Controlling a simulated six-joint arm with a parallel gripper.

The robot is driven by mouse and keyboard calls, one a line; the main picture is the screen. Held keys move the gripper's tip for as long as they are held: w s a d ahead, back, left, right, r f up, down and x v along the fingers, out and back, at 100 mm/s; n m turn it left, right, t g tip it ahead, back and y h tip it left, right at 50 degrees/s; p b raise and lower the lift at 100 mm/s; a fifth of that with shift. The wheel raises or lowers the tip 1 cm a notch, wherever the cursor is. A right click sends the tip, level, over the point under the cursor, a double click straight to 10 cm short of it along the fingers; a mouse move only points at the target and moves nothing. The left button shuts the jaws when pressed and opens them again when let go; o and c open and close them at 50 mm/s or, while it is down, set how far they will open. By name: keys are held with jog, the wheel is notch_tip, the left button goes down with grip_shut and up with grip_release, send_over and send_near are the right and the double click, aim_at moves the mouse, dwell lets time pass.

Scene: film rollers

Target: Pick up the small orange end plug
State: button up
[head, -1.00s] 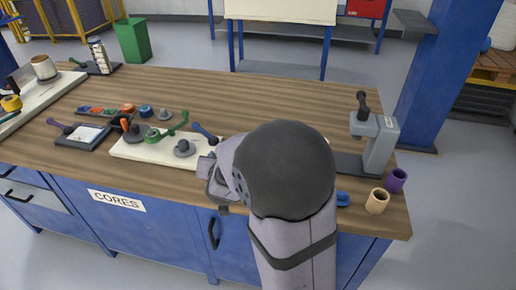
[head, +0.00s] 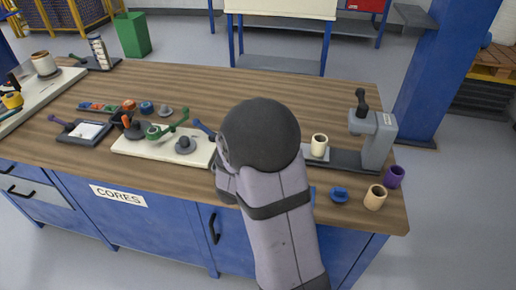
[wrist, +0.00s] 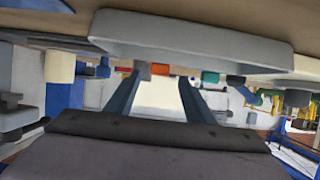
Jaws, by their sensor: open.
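An orange round piece (head: 129,105) stands near the right end of a dark tray, at the left of the bench in the head view. A smaller red-orange piece (head: 96,108) lies in that tray; I cannot tell for sure which is the small end plug. My gripper is mostly hidden behind my arm in the head view, at the right end of the pale fixture board. In the wrist view my gripper (wrist: 161,77) has its fingers apart and nothing held. An orange piece (wrist: 160,69) appears between the fingertips there, farther off.
The pale fixture board (head: 135,149) carries a green lever (head: 170,128) and a grey knob (head: 184,144). A blue plug (head: 147,107) stands beside the orange piece. A grey press (head: 372,140), a cream roller (head: 319,145) and loose cores (head: 376,197) are at right.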

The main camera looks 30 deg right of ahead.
jog(key=shift+x, duration=2.6)
jog(key=shift+r, duration=0.1)
jog(key=c, duration=1.1)
